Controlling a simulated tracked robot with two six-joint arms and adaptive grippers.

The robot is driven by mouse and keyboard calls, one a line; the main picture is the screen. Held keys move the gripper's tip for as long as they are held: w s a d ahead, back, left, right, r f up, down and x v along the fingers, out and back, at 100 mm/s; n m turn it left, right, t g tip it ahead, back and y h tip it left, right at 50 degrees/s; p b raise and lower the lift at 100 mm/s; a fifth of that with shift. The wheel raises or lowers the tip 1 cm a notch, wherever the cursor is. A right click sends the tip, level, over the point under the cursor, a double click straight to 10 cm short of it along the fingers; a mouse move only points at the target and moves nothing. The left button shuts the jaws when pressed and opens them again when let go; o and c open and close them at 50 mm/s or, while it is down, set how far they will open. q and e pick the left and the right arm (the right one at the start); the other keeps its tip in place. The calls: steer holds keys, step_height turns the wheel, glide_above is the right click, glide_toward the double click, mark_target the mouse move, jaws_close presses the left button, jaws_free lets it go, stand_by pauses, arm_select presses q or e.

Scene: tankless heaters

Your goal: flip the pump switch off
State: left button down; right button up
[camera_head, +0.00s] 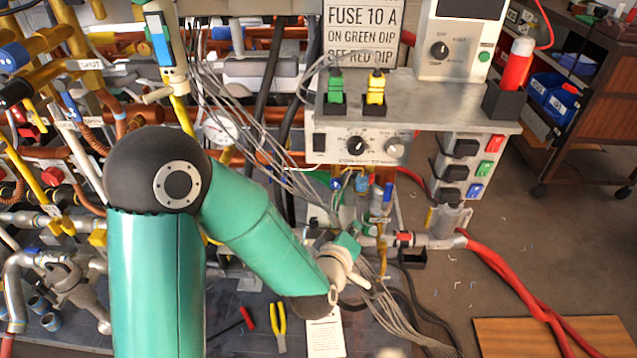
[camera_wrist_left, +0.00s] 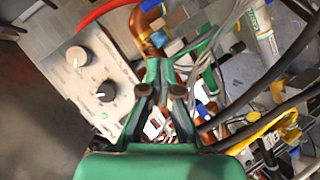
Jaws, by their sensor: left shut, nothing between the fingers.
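I cannot tell for sure which part is the pump switch; the lettering is too small to read. My left gripper (camera_head: 347,243) is below this panel, apart from it, partly hidden by its own wrist. In the left wrist view, my green gripper (camera_wrist_left: 163,98) is shut and empty, with the knob panel (camera_wrist_left: 88,80) to its left. My right gripper is not in view.
Grey cables (camera_head: 225,95) and pipes crowd the space around my left arm. A fuse sign (camera_head: 362,35), green plug (camera_head: 335,88) and yellow plug (camera_head: 376,88) stand on the shelf. Red hoses (camera_head: 510,275) run across the floor. Open floor lies at the right.

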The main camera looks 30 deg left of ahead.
arm_select(q)
steer(key=s+a+r+n+t+y+b, duration=0.3)
steer(key=a+r+n+y+b, duration=0.3)
steer(key=r+n, duration=0.3)
steer(key=shift+s+a+n+y, duration=0.4)
steer(key=shift+s+n+y, duration=0.1)
steer(key=shift+s+y, duration=0.25)
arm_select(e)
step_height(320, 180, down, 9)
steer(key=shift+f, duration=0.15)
arm_select(q)
steer(key=shift+w+r, duration=0.1)
steer(key=shift+w, duration=0.1)
glide_toward(319, 140)
steer(key=x, duration=0.7)
steer(key=shift+w+a, duration=0.1)
steer(key=shift+a, duration=0.05)
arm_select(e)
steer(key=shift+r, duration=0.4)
